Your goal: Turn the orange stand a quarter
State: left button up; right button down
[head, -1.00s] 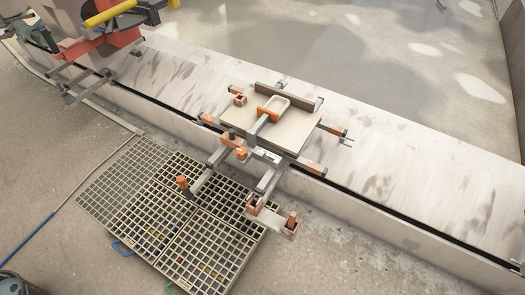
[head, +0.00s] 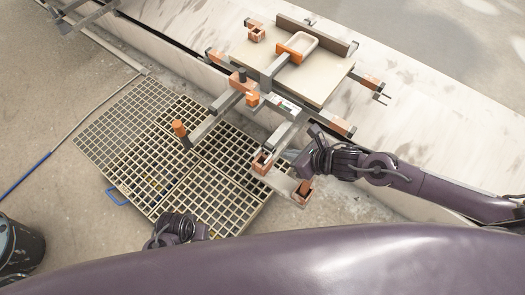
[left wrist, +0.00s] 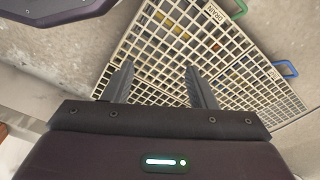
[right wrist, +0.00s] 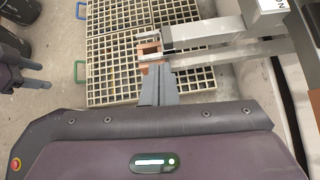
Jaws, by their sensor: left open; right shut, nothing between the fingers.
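An orange-and-grey stand with a pale board (head: 295,65) on top sits on the concrete ledge. Grey bars with orange ends stick out from it. Two bars reach over the floor grate, one ending in an upright orange-topped post (head: 180,130), the other in a crosspiece with orange sockets (head: 262,163). My right gripper (head: 290,154) is shut and empty beside that crosspiece. In the right wrist view its closed fingers (right wrist: 157,72) overlap an orange socket (right wrist: 150,50); contact is unclear. My left gripper (left wrist: 162,75) is open and empty above the grate.
The floor grate (head: 160,165) lies below the stand's bars. A dark bucket (head: 18,245) stands at the lower left, near a blue hose (head: 25,175). Other grey bars (head: 80,15) show at the top left. The ledge right of the stand is clear.

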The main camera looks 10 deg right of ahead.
pick_arm(q)
jog(key=r, duration=0.2)
jog(key=r+b, duration=0.1)
jog(key=r, duration=0.2)
jog(key=shift+w+d+r, duration=0.2)
jog(key=shift+d+r, duration=0.1)
pick_arm(e)
jog(key=w+a+f+n, duration=0.1)
jog(key=w+a+f, duration=0.3)
jog(key=a+f, duration=0.2)
jog(key=shift+w+f, duration=0.15)
jog(key=shift+w, duration=0.25)
pick_arm(q)
jog(key=shift+b, duration=0.3)
